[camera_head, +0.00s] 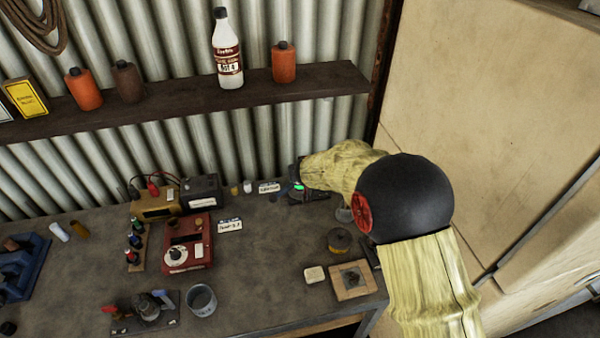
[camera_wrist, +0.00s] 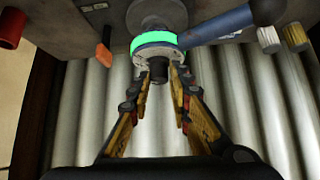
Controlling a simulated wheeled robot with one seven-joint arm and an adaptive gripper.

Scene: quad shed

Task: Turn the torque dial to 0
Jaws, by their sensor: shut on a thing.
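In the wrist view, my gripper (camera_wrist: 158,76) is shut on the dark central knob of a round dial (camera_wrist: 155,50). Its fingertips sit on either side of the knob. The dial has a pale disc and a glowing green ring. A thick blue handle (camera_wrist: 225,24) extends from it to the right. I cannot read any number or mark on the dial. In the head view, the dial's device (camera_head: 309,194) is at the back right of the bench, with its green glow showing. My yellow-sleeved arm covers its right side and my fingers.
A red box with a white dial (camera_head: 175,258) stands mid-bench. A yellow tin (camera_head: 340,241), a wooden-framed block (camera_head: 351,281) and a metal cup (camera_head: 201,299) are nearer the front. A shelf (camera_head: 190,104) with bottles runs above along the corrugated wall. A cabinet stands at right.

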